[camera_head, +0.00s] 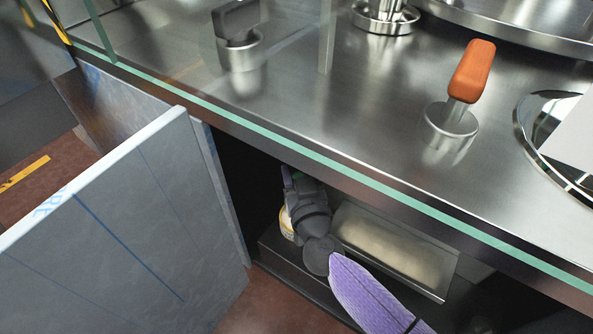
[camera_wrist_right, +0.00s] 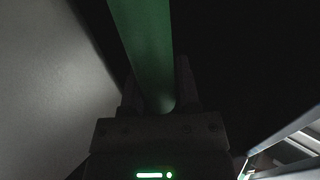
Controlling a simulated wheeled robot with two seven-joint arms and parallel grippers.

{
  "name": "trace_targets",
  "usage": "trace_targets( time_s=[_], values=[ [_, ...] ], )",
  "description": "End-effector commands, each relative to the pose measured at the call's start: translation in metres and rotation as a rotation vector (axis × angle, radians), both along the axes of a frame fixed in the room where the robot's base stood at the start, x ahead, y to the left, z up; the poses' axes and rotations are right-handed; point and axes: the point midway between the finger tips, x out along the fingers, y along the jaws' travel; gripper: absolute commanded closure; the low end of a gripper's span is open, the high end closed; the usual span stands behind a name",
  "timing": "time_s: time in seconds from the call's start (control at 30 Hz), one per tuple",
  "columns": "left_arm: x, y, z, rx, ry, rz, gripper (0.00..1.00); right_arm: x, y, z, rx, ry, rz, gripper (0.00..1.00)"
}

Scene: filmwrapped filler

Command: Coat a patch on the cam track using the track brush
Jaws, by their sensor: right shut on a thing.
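My right gripper (camera_head: 291,185) is inside the dark open cabinet under the steel counter, its arm coming in from below right. In the right wrist view my right gripper (camera_wrist_right: 160,100) is shut on a smooth green bar (camera_wrist_right: 143,45), which extends up out of the picture. The bar may be the track brush's handle; no bristles show. In the head view the gripper's tips are dark and partly hidden by the counter edge. I cannot identify the cam track for sure. My left gripper is not in view.
A tray with pale contents (camera_head: 440,291) is right of my wrist on the cabinet shelf; a small yellowish tin (camera_head: 287,224) is left of it. The open grey door (camera_head: 110,220) and glass-edged counter (camera_head: 330,160) bound the space.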

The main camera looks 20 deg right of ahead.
Motion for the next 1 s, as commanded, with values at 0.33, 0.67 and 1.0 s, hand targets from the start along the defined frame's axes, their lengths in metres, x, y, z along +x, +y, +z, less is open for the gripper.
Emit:
trace_targets(
  time_s=[0.33, 0.67, 1.0],
  values=[
    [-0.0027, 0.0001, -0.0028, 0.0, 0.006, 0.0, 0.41, 0.0001, 0.0001, -0.0047, -0.001, 0.0, 0.0, 1.0],
    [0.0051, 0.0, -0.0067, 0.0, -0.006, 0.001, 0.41, 0.0001, 0.0, -0.0081, 0.0, 0.0, 0.0, 1.0],
    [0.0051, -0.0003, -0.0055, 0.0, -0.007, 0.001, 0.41, 0.0001, 0.0, -0.0077, 0.0, 0.0, 0.0, 1.0]
  ],
)
